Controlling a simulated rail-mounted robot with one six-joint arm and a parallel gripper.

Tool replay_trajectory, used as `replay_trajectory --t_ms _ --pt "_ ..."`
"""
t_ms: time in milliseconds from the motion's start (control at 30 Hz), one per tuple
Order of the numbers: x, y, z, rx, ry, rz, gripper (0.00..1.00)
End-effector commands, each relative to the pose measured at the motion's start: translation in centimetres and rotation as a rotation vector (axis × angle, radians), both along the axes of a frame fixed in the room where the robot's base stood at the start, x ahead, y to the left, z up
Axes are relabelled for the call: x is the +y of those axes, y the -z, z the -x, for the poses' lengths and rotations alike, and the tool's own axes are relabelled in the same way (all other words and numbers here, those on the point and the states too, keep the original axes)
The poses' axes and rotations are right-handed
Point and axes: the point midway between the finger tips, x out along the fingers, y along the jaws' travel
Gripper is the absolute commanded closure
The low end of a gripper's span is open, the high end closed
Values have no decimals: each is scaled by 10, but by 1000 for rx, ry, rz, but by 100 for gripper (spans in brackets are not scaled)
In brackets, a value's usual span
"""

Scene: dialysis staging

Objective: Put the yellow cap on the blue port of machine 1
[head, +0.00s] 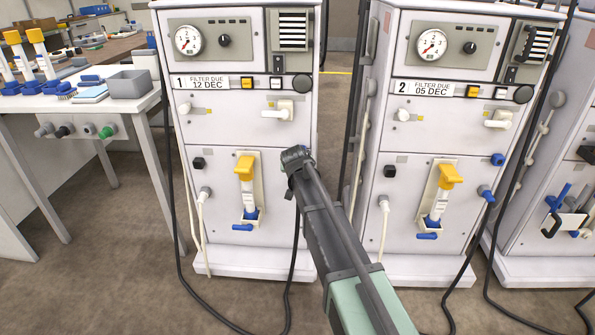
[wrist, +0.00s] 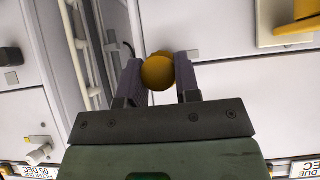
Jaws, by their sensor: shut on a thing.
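My gripper (wrist: 158,75) is shut on a round yellow cap (wrist: 158,71), which sits between the two fingertips in the wrist view. In the head view my gripper (head: 296,157) is in front of the right edge of machine 1 (head: 222,145), and the cap cannot be made out there. The blue port of machine 1 cannot be seen in either view; my gripper and arm cover that part of the front in the head view. Whether the cap touches anything is not clear.
Machine 1 carries a yellow-topped filter (head: 245,170) left of my gripper. Machine 2 (head: 440,140) stands close on the right, with a blue port (head: 497,159) of its own. Dark hoses hang beside the machines. A table (head: 100,103) with a grey bin (head: 130,84) is at left.

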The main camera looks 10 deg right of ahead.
Motion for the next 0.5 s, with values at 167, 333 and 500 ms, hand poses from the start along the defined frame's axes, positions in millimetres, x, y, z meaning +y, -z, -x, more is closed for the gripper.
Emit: replay_trajectory --t_ms 167,333,500 --pt "-5 0 -22 0 0 0 100" --pt "-7 0 -29 0 -1 -1 100" --pt "-7 0 -29 0 -1 -1 100"
